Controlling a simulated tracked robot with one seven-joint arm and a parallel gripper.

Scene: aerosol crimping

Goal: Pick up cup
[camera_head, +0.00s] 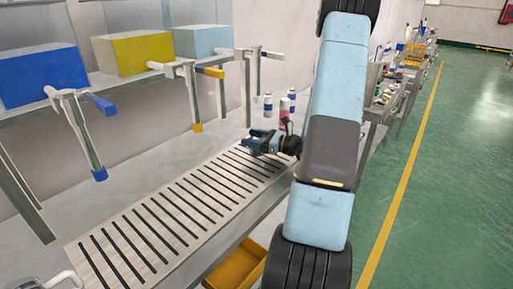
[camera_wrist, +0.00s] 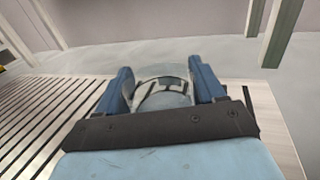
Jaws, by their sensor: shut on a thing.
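My gripper (camera_wrist: 160,70) is shut on the cup (camera_wrist: 163,90), a clear, greyish, rounded vessel that shows between the two blue fingers in the wrist view. The dark gripper plate hides its near, lower part. In the head view my gripper (camera_head: 262,142) is small and dark, over the far end of the slotted bench top (camera_head: 165,222). The cup is too small and covered there to make out clearly. I cannot tell whether it touches the bench.
Spray cans (camera_head: 268,102) and a pink-labelled can (camera_head: 284,108) stand just behind my gripper. Metal brackets with blue and orange ends (camera_head: 188,85) rise along the back. A shelf holds a yellow box (camera_head: 140,53) and a blue box (camera_head: 40,78). The slotted surface is bare.

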